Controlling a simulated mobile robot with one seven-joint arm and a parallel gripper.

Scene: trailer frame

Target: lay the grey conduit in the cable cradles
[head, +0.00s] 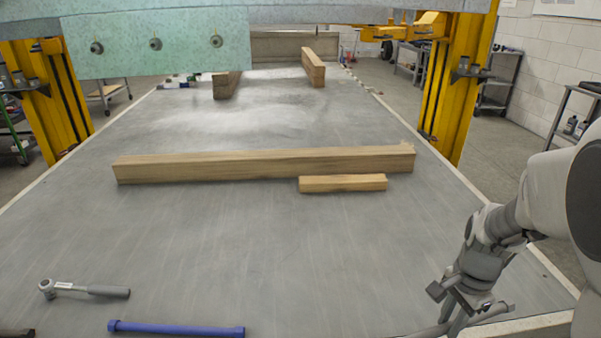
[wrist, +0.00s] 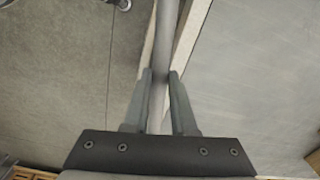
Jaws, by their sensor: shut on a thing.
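The grey conduit (wrist: 164,35) runs lengthwise through the wrist view as a smooth round tube. My gripper (wrist: 160,76) is shut on it, with one finger on each side. In the head view my gripper (head: 455,316) is low at the right, over the right front part of the grey floor panel. Part of a grey tube shows by it at the bottom edge; most of the conduit is out of that view. I cannot make out the cable cradles in either view.
A teal beam (head: 157,45) with bolts crosses the top, between yellow posts (head: 450,90). A long timber (head: 260,165) and a short block (head: 342,183) lie mid-panel. A ratchet (head: 88,290) and a blue bar (head: 176,329) lie front left. The panel between is clear.

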